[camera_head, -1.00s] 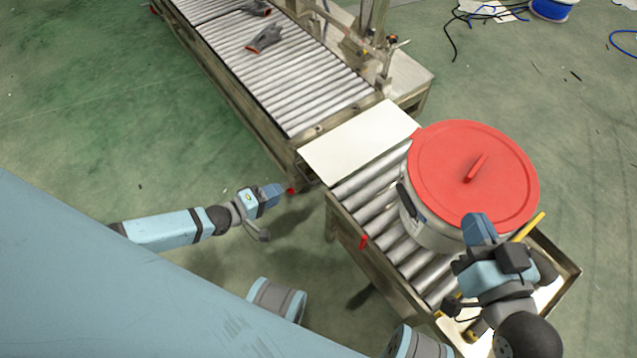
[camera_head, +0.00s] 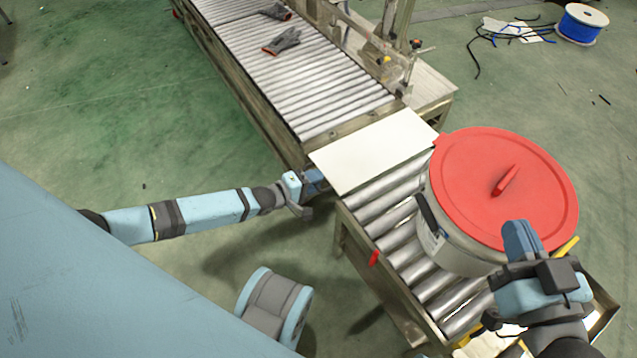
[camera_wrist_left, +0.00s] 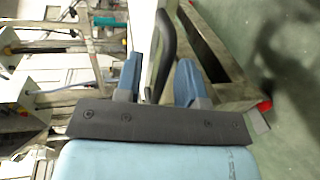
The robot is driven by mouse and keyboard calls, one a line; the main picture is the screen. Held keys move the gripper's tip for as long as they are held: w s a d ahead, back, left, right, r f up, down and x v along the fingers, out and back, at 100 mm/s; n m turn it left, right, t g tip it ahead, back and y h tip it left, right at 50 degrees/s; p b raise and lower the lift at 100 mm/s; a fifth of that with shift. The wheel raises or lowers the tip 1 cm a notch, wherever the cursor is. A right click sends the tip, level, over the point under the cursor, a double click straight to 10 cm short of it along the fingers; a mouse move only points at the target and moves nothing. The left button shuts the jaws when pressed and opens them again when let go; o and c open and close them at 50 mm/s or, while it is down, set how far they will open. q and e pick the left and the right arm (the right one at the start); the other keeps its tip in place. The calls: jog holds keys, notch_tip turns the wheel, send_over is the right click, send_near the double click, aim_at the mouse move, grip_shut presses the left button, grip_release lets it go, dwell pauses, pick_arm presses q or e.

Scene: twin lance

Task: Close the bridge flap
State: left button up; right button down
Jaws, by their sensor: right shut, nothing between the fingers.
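The bridge flap appears to be the pale flat plate (camera_head: 373,150) at the joint between the two roller conveyors; I cannot tell its exact tilt. My left gripper (camera_head: 318,180) is just left of the plate's near-left corner, by the far conveyor's end. In the left wrist view the left gripper (camera_wrist_left: 158,78) has its fingers apart, with a dark curved bar (camera_wrist_left: 167,45) showing between or beyond them. It is unclear whether they touch it. My right gripper (camera_head: 519,238) is shut and empty, in front of the red pot lid.
A large pot with a red lid (camera_head: 480,190) stands on the near roller conveyor (camera_head: 375,215). A red lever (camera_head: 374,258) sticks out of that conveyor's left side. Gloves (camera_head: 283,41) lie on the far conveyor (camera_head: 325,90). Green floor is clear at left.

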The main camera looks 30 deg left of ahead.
pick_arm(q)
jog(key=shift+x, duration=0.8)
pick_arm(e)
jog(key=shift+w+d+n, duration=0.1)
jog(key=shift+w+n, duration=0.05)
jog(key=shift+n, duration=0.15)
pick_arm(q)
grip_shut()
pick_arm(e)
jog(key=shift+r, duration=0.15)
jog(key=shift+r, duration=0.15)
